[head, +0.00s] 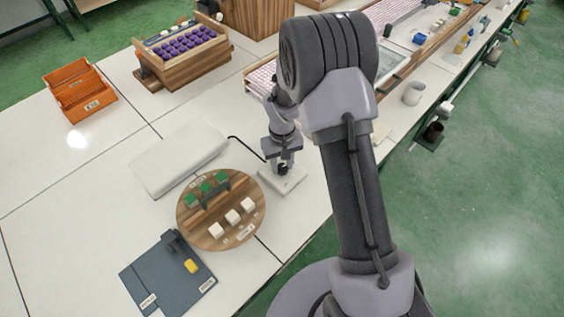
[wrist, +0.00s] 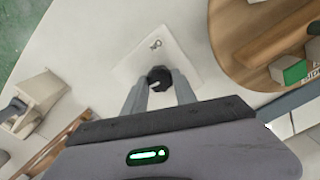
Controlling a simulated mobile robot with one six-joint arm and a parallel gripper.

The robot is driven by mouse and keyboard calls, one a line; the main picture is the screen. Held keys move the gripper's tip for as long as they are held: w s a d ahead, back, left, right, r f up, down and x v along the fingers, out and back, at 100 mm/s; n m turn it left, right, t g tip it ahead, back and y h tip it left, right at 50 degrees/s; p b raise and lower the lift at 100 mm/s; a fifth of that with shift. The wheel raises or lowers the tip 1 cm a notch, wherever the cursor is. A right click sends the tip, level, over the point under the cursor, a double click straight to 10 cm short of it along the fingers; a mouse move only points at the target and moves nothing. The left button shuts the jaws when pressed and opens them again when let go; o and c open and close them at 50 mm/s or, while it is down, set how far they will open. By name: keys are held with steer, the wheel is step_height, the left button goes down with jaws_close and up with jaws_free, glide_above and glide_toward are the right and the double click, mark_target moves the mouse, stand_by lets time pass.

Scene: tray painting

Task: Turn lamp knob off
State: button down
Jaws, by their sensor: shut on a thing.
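The lamp knob (wrist: 160,78) is a dark round knob on a pale square base plate (wrist: 184,58), seen in the wrist view. The base plate also shows in the head view (head: 291,184), on the white table to the right of the round wooden board. My gripper (wrist: 160,84) is shut on the knob, with one finger on each side of it. In the head view my gripper (head: 283,169) points down over the plate and mostly hides the knob. A black cable runs from near the plate to a flat white panel (head: 180,158).
A round wooden board (head: 222,241) with green and white blocks stands left of the knob plate. A dark blue board (head: 150,292) with a yellow piece lies at front left. An orange crate (head: 93,104) and a wooden box of purple items (head: 168,76) stand behind.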

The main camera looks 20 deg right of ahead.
mark_target(282, 167)
steer(key=shift+n, duration=1)
steer(key=c, duration=1)
jaws_free()
steer(key=shift+r+p, duration=0.1)
steer(key=shift+p, duration=0.2)
step_height(282, 167, up, 17)
steer(key=p, duration=0.5)
steer(key=shift+r, duration=0.1)
